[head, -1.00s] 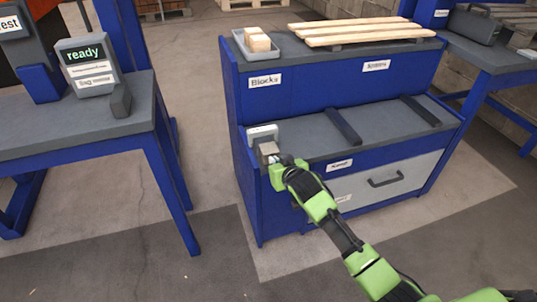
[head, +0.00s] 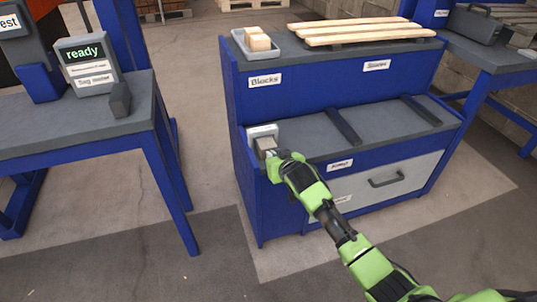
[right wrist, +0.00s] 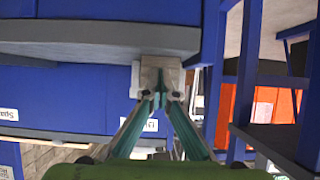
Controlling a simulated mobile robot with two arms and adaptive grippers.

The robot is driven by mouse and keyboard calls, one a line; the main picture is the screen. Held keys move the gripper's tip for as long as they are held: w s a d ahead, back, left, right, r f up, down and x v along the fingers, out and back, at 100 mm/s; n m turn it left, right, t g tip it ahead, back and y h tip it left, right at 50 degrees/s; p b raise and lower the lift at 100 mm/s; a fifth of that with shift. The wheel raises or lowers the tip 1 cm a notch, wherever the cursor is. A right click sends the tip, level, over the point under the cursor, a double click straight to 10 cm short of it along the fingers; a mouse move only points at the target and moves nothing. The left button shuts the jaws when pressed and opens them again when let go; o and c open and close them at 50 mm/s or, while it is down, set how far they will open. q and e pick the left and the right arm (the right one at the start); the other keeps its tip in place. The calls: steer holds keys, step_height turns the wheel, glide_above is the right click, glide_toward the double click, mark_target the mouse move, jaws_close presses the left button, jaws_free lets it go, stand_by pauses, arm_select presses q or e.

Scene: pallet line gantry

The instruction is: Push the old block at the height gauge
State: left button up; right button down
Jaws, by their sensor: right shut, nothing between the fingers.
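The old block (head: 266,145), a small pale grey-brown piece, sits at the left end of the bench's lower shelf. Right behind it is the white height gauge (head: 262,131); I cannot tell whether they touch. My right gripper (head: 274,158) is shut and empty, its tips at the near side of the block. In the right wrist view the closed fingertips (right wrist: 160,92) meet in front of the block (right wrist: 160,70), touching it or very close. My left gripper is not in view.
A grey tray with fresh blocks (head: 257,41) and wooden slats (head: 350,33) lie on the upper shelf. Two dark bars (head: 343,126) cross the lower shelf. A drawer (head: 386,179) is below. A "ready" display (head: 88,62) stands on the left table, with open floor between.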

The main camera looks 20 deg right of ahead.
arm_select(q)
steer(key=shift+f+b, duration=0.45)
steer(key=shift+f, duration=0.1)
arm_select(e)
steer(key=shift+w, duration=1.25)
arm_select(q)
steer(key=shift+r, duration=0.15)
arm_select(e)
steer(key=shift+s+r+p, duration=0.1)
steer(key=shift+s+p, duration=0.15)
steer(key=shift+p, duration=0.2)
steer(key=shift+s+r+p, duration=0.1)
steer(key=shift+s+p, duration=0.65)
steer(key=shift+p, duration=0.05)
steer(key=shift+s+p, duration=0.35)
steer(key=shift+s, duration=0.15)
arm_select(q)
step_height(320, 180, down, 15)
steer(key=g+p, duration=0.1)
steer(key=p, duration=0.1)
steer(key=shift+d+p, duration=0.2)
steer(key=shift+p, duration=0.2)
arm_select(e)
steer(key=shift+s+f, duration=0.2)
steer(key=shift+s, duration=1.35)
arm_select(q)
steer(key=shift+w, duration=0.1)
